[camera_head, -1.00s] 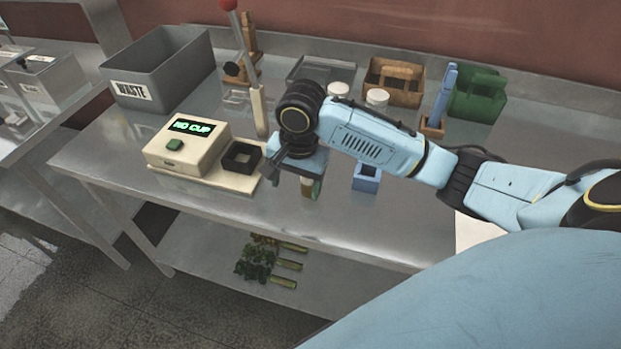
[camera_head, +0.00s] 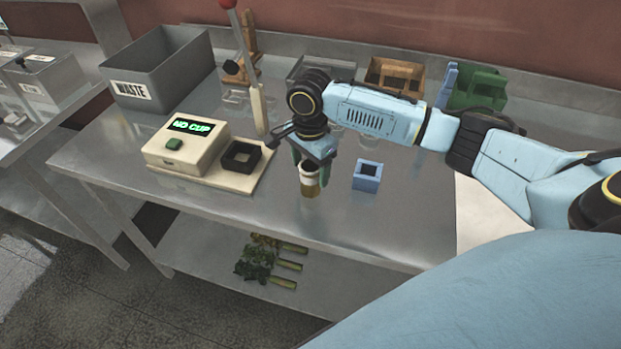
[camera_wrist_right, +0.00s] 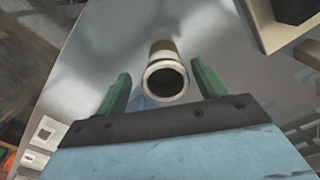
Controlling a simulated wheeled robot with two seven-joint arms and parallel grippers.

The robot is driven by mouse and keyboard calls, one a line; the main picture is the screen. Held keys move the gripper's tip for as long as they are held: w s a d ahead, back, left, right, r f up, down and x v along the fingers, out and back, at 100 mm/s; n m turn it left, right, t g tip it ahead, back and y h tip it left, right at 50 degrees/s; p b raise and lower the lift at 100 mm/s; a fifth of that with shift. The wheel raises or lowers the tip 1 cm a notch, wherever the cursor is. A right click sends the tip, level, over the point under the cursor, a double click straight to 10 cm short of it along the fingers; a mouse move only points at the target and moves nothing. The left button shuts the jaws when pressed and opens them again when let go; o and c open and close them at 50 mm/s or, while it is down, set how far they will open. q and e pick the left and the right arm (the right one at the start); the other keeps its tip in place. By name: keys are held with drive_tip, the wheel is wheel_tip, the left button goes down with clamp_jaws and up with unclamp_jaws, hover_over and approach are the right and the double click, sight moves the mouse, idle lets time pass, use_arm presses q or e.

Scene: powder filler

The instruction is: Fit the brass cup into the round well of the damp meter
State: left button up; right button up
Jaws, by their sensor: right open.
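The brass cup (camera_head: 309,188), with a pale upper part, stands upright near the front edge of the steel table. In the right wrist view the cup (camera_wrist_right: 165,75) shows its open mouth between the two green fingers, with a gap on each side. My right gripper (camera_head: 311,166) is open, just behind and above the cup. The damp meter (camera_head: 187,148) is a cream box left of the cup. Its display reads "NO CUP", and a black square block (camera_head: 241,157) with an opening sits on its base plate. My left gripper is out of view.
A small blue square holder (camera_head: 367,176) stands right of the cup. A grey waste bin (camera_head: 165,75) stands at the back left. Brown (camera_head: 392,76) and green (camera_head: 477,90) containers stand at the back right.

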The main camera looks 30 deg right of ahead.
drive_tip(key=f, duration=0.4)
drive_tip(key=shift+w+d+f, duration=0.25)
drive_tip(key=shift+w+f, duration=0.05)
drive_tip(key=shift+f, duration=0.1)
drive_tip(key=c, duration=1.1)
wheel_tip(320, 180, up, 10)
drive_tip(key=shift+f, duration=0.2)
drive_tip(key=shift+r, duration=0.25)
drive_tip(key=shift+a+n, duration=0.3)
drive_tip(key=s+a+n+b, duration=0.5)
drive_tip(key=a+n, duration=0.3)
drive_tip(key=n, duration=0.7)
drive_tip(key=shift+s+a+b, duration=0.15)
drive_tip(key=shift+b, duration=0.2)
